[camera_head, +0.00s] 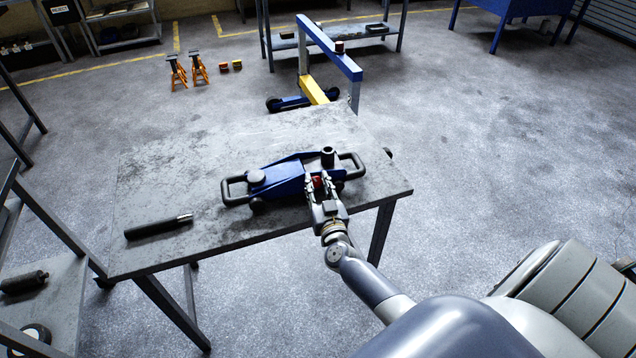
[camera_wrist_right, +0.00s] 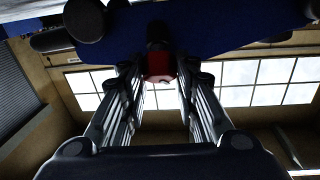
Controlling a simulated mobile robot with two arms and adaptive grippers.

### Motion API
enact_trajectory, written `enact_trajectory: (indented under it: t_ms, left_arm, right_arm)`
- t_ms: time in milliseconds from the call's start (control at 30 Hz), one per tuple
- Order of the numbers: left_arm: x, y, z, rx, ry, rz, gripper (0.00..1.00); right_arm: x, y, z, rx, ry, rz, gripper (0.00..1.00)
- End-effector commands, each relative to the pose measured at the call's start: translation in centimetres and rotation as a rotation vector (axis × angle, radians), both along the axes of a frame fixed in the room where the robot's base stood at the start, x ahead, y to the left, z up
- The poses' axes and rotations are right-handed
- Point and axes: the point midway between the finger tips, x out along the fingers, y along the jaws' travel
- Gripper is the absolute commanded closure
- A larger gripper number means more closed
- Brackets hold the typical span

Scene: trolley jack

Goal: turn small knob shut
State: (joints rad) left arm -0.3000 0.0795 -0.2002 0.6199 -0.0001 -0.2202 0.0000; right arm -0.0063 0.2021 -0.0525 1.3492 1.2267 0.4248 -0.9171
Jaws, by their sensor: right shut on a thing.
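A blue trolley jack (camera_head: 285,179) lies on the grey table, with a black handle at each end and a black upright socket (camera_head: 328,157) near its right end. The small red knob (camera_head: 317,183) shows between the fingers of my right gripper (camera_head: 316,185), low on the jack's near side. In the right wrist view the red knob (camera_wrist_right: 159,67) sits between the two fingertips, under the blue jack body (camera_wrist_right: 215,25). My right gripper is shut on it. How far the knob is turned cannot be told. My left gripper is not in view.
A black bar (camera_head: 158,227) lies on the bare left part of the table (camera_head: 150,190). A blue and yellow hoist (camera_head: 325,60) stands behind the table. Orange jack stands (camera_head: 187,70) are on the floor at the back left.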

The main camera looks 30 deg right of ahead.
Motion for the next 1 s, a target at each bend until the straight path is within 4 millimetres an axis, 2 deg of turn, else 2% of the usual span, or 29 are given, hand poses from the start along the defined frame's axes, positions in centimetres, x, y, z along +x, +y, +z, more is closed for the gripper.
enact_trajectory:
  t_ms: [100, 400, 700, 1000]
  left_arm:
    - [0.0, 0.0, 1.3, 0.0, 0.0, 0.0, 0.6]
    - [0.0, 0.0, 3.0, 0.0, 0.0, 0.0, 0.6]
    - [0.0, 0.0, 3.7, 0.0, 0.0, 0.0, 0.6]
    - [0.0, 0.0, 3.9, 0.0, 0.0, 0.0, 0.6]
  right_arm:
    - [0.0, 0.2, 0.3, 0.058, -0.013, -0.057, 0.96]
    - [0.2, 0.5, 0.2, 0.2, -0.056, -0.203, 0.96]
    - [0.2, 0.4, 0.1, 0.289, -0.084, -0.298, 0.96]
    - [0.2, 0.4, -0.1, 0.311, -0.091, -0.322, 0.96]
